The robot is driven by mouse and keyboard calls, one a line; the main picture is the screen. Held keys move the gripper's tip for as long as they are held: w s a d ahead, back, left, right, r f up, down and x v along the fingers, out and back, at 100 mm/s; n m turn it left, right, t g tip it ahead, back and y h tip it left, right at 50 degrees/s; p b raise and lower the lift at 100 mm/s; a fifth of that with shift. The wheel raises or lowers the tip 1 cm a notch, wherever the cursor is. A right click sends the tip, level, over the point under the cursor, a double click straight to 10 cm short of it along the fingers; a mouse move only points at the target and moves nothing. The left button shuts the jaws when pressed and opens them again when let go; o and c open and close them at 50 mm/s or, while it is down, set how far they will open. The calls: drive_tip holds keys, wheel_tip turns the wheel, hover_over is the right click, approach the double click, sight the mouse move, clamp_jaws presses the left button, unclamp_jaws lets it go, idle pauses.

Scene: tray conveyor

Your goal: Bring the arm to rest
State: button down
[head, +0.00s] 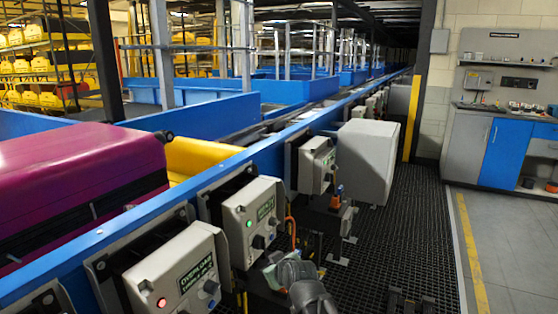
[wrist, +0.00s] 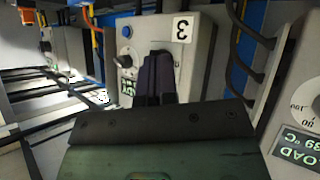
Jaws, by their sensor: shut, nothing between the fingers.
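My gripper (wrist: 159,62) shows in the wrist view with its two dark fingers side by side, shut and empty. The fingers stand in front of a grey control box (wrist: 196,60) marked 3 and hide part of its face. I cannot tell whether they touch it. This box has a blue button (wrist: 127,32) and a small green label. In the head view, part of my arm shows at the bottom centre, beside the row of control boxes; the fingertips cannot be made out there.
An overload box (head: 178,272) with a red light and another box (head: 252,222) with a green light line the blue conveyor rail (head: 225,168). A magenta suitcase (head: 80,185) and yellow tray (head: 200,158) lie behind it.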

drive_tip(key=s+d+f+m+g+h+b, duration=0.4)
drive_tip(key=s+d+f+m+g+b, duration=0.5)
drive_tip(key=s+d+f, duration=0.9)
wheel_tip(320, 180, up, 26)
drive_tip(key=s+n+g+p, duration=0.1)
drive_tip(key=p, duration=2.4)
drive_tip(key=shift+r, duration=0.25)
drive_tip(key=c, duration=1.8)
unclamp_jaws()
